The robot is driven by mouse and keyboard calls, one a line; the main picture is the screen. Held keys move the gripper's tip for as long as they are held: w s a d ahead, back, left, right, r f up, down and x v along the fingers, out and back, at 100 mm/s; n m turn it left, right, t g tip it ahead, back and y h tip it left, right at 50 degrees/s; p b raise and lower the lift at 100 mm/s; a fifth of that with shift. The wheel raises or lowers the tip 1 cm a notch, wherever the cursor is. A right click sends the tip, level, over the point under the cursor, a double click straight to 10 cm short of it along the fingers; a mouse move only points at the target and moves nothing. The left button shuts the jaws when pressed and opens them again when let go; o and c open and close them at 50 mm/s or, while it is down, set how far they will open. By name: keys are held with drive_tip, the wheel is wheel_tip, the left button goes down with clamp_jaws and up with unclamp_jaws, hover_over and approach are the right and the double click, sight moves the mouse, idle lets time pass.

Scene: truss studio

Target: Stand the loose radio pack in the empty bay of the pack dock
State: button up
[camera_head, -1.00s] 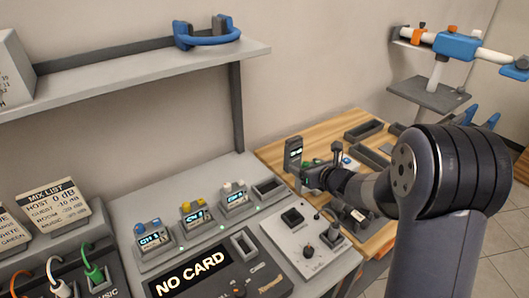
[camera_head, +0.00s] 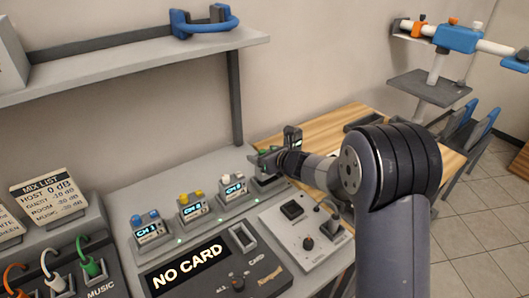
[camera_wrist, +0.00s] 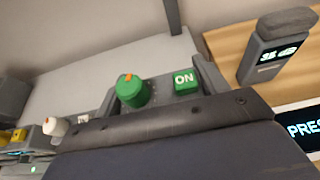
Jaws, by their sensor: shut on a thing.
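My gripper (camera_head: 266,160) is shut on the loose radio pack, at the right end of the pack dock (camera_head: 215,218). In the wrist view the pack's top shows a green knob (camera_wrist: 132,91) with an orange mark and a green ON label (camera_wrist: 185,80). Dark gripper parts hide its lower body. The dock holds the CH 1 pack (camera_head: 150,230), the CH 2 pack (camera_head: 193,208) with yellow knobs and the CH 3 pack (camera_head: 233,187) with white ones. The rightmost bay lies below my gripper, mostly hidden. I cannot tell whether the held pack touches it.
A dark upright device with a lit display (camera_head: 293,138) stands just behind and right of my gripper, also in the wrist view (camera_wrist: 272,48). A NO CARD panel (camera_head: 203,267) and a white knob panel (camera_head: 305,228) lie in front. A shelf (camera_head: 150,55) hangs above.

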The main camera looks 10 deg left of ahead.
drive_tip(key=shift+f+b, duration=0.5)
drive_tip(key=shift+f, duration=0.65)
drive_tip(key=shift+b, duration=0.65)
idle(0.5)
drive_tip(key=shift+f+b, duration=0.6)
drive_tip(key=shift+b, duration=0.15)
drive_tip(key=o, duration=0.8)
drive_tip(key=shift+s+d, duration=0.1)
drive_tip(key=v, duration=1.1)
drive_tip(key=shift+b, duration=0.35)
